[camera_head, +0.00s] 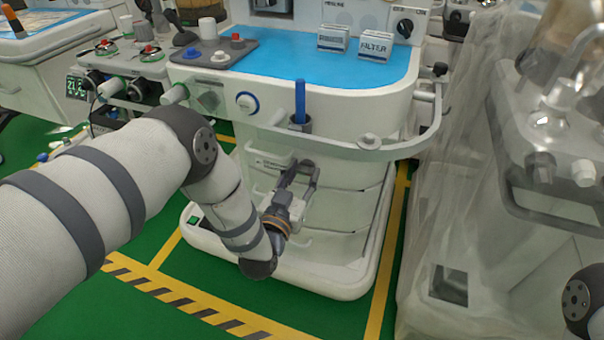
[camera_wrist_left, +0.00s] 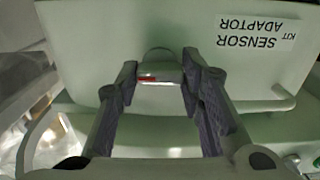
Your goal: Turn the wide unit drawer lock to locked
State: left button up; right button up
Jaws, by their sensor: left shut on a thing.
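The wide unit (camera_head: 345,225) is the white cart in the middle of the head view, with several drawers below its blue top. In the left wrist view the drawer lock (camera_wrist_left: 160,72) is a small pale grey knob with a red mark on the drawer front (camera_wrist_left: 230,75). My left gripper (camera_head: 301,169) reaches the upper drawer front. In the left wrist view its two fingertips (camera_wrist_left: 160,78) are shut on the lock, one on each side. In the head view the fingers mostly hide the lock. My right gripper is not in view.
A curved white rail (camera_head: 330,148) with a blue stick (camera_head: 300,100) in a holder runs just above the gripper. A plastic-draped unit (camera_head: 460,200) stands close on the right. Green floor with yellow lines (camera_head: 150,275) is clear in front.

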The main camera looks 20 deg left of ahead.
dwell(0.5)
pick_arm(q)
jog(key=o, duration=1.2)
jog(key=shift+c, duration=0.2)
jog(key=s, duration=1.2)
jog(key=shift+a, duration=0.2)
jog(key=shift+s, duration=0.1)
